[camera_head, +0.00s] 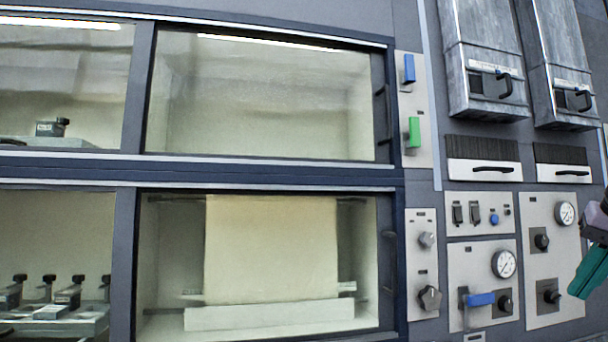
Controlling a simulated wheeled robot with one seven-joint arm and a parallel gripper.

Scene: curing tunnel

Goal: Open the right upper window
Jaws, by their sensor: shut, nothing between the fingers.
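The right upper window (262,98) is a wide glass pane in a dark blue frame, at the upper middle of the view. It appears closed, and a pale, empty chamber shows through it. A dark handle (381,92) is on its right side. My gripper (580,286) shows at the right edge of the view, with teal fingers that are shut and empty. It is far to the right of the window and lower than it, apart from the handle. Part of it is cut off by the picture edge.
The right lower window (165,250) shows a cream sheet (270,245) inside. Right of the windows are a blue switch (409,68), a green switch (414,132) and knobs.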

